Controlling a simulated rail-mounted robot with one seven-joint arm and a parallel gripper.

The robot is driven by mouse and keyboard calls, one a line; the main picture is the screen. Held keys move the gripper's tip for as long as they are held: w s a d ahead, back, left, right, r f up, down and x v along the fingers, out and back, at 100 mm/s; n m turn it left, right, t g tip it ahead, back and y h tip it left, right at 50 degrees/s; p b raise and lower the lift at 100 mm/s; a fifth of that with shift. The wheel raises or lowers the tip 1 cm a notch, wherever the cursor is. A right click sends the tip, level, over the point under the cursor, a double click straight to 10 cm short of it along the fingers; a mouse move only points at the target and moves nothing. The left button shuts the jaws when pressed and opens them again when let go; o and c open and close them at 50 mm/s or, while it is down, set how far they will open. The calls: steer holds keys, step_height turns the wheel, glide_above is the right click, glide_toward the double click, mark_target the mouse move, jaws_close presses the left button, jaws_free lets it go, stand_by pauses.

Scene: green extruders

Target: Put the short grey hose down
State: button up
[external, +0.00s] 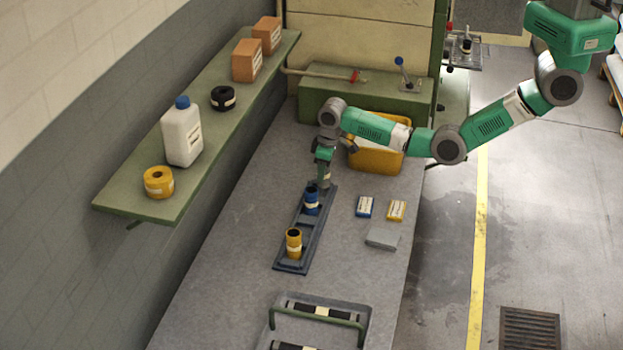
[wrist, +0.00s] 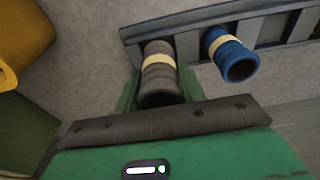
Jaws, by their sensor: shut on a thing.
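The short grey hose (wrist: 160,72), with a cream band, is between the two green fingers of my gripper (wrist: 160,90) in the wrist view. My gripper (external: 324,168) points down over the far end of the dark blue-grey rack (external: 283,266) and is shut on the hose. The hose's lower end is over the rack's end compartment; I cannot tell whether it touches the rack floor. A blue hose (external: 312,202) stands upright in the compartment beside it and also shows in the wrist view (wrist: 232,55). A yellow hose (external: 294,244) stands near the rack's near end.
A yellow bin (external: 376,160) stands behind and right of my gripper. A blue box (external: 364,207), a yellow box (external: 397,211) and a grey block (external: 383,238) lie right of the rack. A tray with a green handle (external: 320,314) is in front. A shelf (external: 118,203) runs along the left wall.

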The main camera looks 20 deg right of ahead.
steer(key=shift+w+a+f, duration=0.1)
steer(key=shift+w+a, duration=0.35)
steer(key=shift+w+a+f+b, duration=0.1)
steer(key=shift+f+b, duration=0.45)
steer(key=shift+f, duration=1.2)
steer(key=shift+f, duration=0.15)
steer(key=o, duration=1.1)
steer(key=r+p, duration=0.1)
steer(key=r, duration=0.7)
steer(key=s+d+r+p, duration=0.1)
steer(key=r, duration=0.3)
steer(key=shift+r+p, duration=0.1)
steer(key=shift+p, duration=0.25)
